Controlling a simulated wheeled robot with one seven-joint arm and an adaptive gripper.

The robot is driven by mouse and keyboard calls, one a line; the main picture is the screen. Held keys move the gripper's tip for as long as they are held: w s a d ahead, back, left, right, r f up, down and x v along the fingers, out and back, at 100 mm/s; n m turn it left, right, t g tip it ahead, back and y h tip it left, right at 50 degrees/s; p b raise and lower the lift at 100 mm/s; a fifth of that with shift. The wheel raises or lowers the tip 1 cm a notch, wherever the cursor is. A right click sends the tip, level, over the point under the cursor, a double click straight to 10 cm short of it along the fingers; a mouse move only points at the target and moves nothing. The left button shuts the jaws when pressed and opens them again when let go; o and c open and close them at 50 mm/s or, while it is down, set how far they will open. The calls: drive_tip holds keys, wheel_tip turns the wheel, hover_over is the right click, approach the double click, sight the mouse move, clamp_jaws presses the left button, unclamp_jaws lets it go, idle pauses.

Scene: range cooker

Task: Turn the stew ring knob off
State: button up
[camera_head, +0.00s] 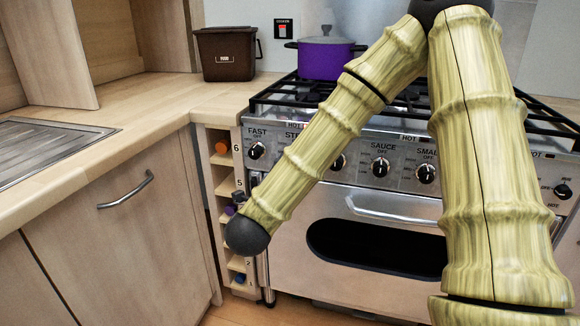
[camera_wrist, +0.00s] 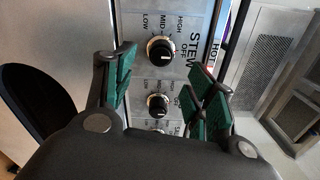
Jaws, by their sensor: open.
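The stew ring knob (camera_wrist: 160,50) is round and black with a silver rim. My gripper (camera_wrist: 161,82) is open, with green-padded fingers on the left and right. The knob appears beyond the fingertips, between them and slightly above; I see no contact.
Another knob (camera_wrist: 157,105) shows between the fingers in the wrist view. The oven handle (camera_head: 395,211) juts out below. A purple pot (camera_head: 325,60) stands on the hob.

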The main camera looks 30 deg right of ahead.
drive_tip(key=shift+v, duration=2.15)
